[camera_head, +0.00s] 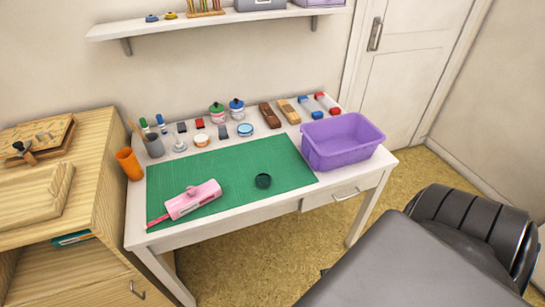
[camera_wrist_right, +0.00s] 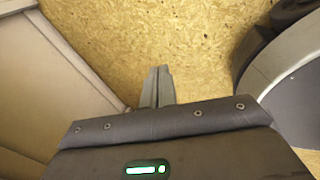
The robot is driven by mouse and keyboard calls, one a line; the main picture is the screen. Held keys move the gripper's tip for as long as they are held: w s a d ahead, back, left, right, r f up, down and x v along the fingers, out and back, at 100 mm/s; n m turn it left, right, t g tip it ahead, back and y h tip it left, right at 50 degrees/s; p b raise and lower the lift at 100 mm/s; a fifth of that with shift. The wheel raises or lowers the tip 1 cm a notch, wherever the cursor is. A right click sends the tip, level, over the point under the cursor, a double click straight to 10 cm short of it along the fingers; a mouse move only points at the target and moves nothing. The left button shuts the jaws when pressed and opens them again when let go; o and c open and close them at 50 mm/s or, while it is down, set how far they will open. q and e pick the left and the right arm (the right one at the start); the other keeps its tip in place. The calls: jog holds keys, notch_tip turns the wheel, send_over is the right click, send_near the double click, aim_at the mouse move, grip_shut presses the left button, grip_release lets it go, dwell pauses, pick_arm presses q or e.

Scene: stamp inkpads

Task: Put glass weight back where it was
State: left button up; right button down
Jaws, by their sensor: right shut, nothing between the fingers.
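I cannot tell for sure which thing is the glass weight. A clear, pale piece with a narrow top (camera_head: 179,143) stands at the back left of the desk, behind the mat. My right gripper (camera_wrist_right: 157,85) shows in the right wrist view, shut and empty, above the tan speckled floor and away from the desk things. My left gripper is not in view.
A pink and white tool (camera_head: 193,199) lies on the mat's left part. A purple bin (camera_head: 341,140) fills the desk's right end. Jars, blocks and inkpads line the back. The mat's front right is clear.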

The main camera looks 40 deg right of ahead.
jog(key=w+d+r+n+t+p, duration=0.2)
jog(key=w+r+n, duration=0.5)
jog(key=r, duration=0.6)
jog(key=w+d+r+n+t+p, duration=0.1)
jog(key=w+d+r+n+p, duration=0.1)
jog(key=w+r+n, duration=0.75)
jog(key=a+r+n+t+y+p, duration=0.1)
jog(key=a+r+n, duration=0.25)
jog(key=r, duration=0.65)
jog(key=a+r+n+t+y+p, duration=0.15)
jog(key=r+n, duration=0.35)
jog(key=r, duration=0.5)
jog(key=h+p, duration=0.1)
jog(key=p, duration=0.1)
send_near(268, 187)
notch_tip(268, 187, down, 4)
jog(key=shift+d+r+m, duration=0.1)
jog(key=shift+r+m, duration=0.05)
jog(key=shift+m, duration=0.15)
jog(key=shift+w+p, duration=0.8)
jog(key=shift+w, duration=1.35)
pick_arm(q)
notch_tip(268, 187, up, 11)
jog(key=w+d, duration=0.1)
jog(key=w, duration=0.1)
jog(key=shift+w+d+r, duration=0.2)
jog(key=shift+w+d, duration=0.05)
pick_arm(e)
jog(key=shift+f, duration=0.25)
